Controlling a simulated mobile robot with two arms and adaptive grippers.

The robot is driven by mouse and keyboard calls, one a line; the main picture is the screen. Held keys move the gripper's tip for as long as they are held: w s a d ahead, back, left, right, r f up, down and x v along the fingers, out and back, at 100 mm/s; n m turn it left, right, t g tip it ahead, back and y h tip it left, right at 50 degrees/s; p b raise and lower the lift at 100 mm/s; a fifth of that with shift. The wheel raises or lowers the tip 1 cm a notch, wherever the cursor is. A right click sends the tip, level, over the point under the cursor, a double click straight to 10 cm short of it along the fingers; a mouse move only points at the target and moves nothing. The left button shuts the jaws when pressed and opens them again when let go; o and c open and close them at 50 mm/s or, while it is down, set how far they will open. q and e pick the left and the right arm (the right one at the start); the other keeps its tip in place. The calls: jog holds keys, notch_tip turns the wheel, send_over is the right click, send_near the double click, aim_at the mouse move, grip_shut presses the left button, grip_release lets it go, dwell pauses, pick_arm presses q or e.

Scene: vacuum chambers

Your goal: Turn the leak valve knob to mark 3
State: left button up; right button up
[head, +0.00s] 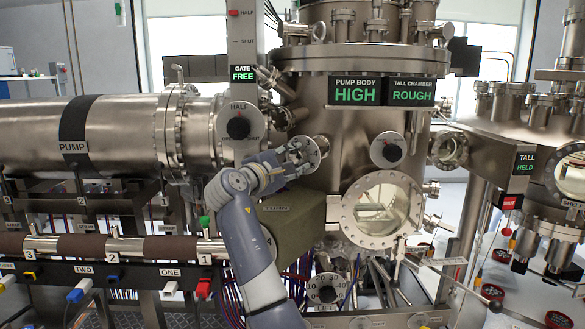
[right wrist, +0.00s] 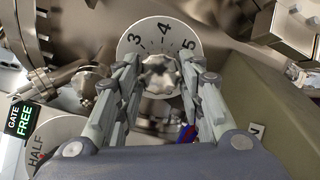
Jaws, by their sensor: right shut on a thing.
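The leak valve's round white dial (right wrist: 150,30) shows marks 3, 4 and 5 along its top in the right wrist view, with 4 nearest the top. Its ribbed metal knob (right wrist: 160,76) sits in front of the dial's middle. In the head view the dial (head: 323,146) shows only in part behind my gripper. My right gripper (head: 298,152) is shut on the knob, one finger on each side. I cannot make out a pointer on the knob. The lower part of the dial is hidden. My left gripper is out of view.
The gate's HALF dial (head: 238,126) is just left of my right gripper. A green-brown box (head: 292,218) sits right below it. Another dial (head: 387,150) and a round window (head: 382,209) are to the right. The large pump cylinder (head: 110,135) fills the left.

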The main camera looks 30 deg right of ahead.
jog(key=m+b, duration=0.4)
jog(key=m, duration=0.3)
jog(key=shift+f, duration=0.15)
jog(key=m+b, duration=0.2)
jog(key=m, duration=0.2)
jog(key=shift+m+b, duration=0.6)
jog(key=shift+m, duration=1)
jog(key=o, duration=1.1)
jog(key=shift+r, duration=0.2)
jog(key=shift+c, duration=0.2)
jog(key=shift+s+r, duration=0.1)
jog(key=shift+a, duration=0.15)
jog(key=v, duration=1.1)
jog(key=shift+s+a, duration=0.25)
jog(key=shift+a, duration=0.1)
